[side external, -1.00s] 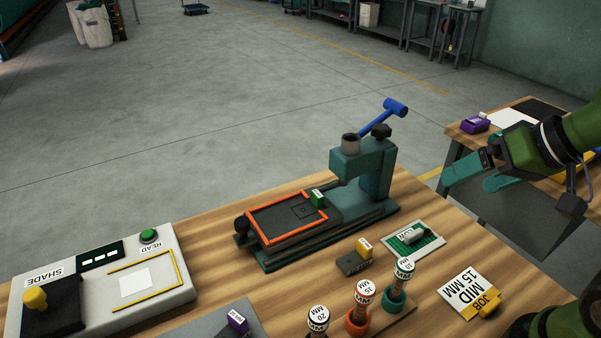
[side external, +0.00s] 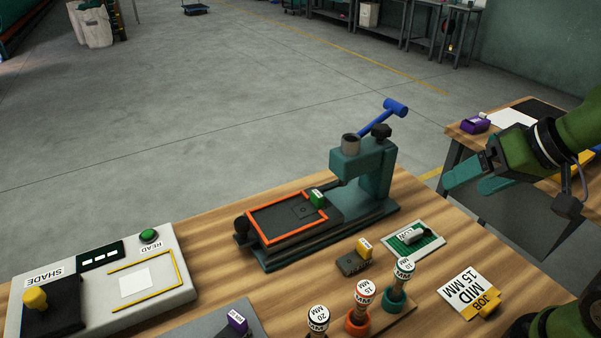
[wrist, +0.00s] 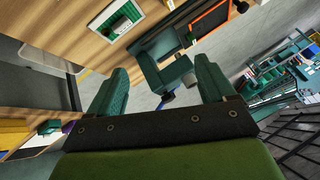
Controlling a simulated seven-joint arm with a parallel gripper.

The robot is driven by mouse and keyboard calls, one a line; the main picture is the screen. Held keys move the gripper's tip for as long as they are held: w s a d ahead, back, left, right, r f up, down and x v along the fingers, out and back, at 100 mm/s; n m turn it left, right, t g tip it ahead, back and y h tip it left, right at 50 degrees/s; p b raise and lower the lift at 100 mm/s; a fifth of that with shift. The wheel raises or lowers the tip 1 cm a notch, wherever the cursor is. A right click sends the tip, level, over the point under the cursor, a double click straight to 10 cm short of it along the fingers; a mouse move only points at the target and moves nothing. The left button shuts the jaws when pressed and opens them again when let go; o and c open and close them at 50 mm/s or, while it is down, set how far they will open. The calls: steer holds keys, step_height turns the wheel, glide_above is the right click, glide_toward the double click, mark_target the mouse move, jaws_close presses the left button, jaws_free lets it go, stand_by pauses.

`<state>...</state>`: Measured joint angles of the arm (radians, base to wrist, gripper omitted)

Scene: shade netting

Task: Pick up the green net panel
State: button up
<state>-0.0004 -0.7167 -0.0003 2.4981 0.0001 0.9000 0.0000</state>
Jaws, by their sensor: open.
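The green net panel (side external: 426,245) lies flat on a white-bordered plate on the wooden table, to the right of the press, with a small pale labelled piece on it. It also shows in the wrist view (wrist: 119,22), near the top. My gripper (side external: 466,180) is in the air at the right, above and away from the panel. In the wrist view its two teal fingers (wrist: 163,78) are spread wide apart with nothing between them.
A teal press (side external: 372,170) with a blue lever and orange-edged bed stands behind the panel. Labelled punches (side external: 362,296) stand in front. A yellow-tabbed job card (side external: 470,292) lies to the right. A shade reader (side external: 165,285) sits at the left.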

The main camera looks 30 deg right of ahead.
steer(key=w+d+f+n+g+h, duration=0.2)
steer(key=w+d+f+n+g, duration=0.15)
steer(key=w+f+g, duration=0.55)
steer(key=t, duration=0.2)
glide_above(416, 234)
steer(key=shift+n, duration=0.25)
step_height(416, 234, down, 9)
steer(key=shift+w, duration=0.15)
steer(key=f, duration=0.5)
steer(key=shift+s, duration=0.2)
steer(key=c, duration=1.1)
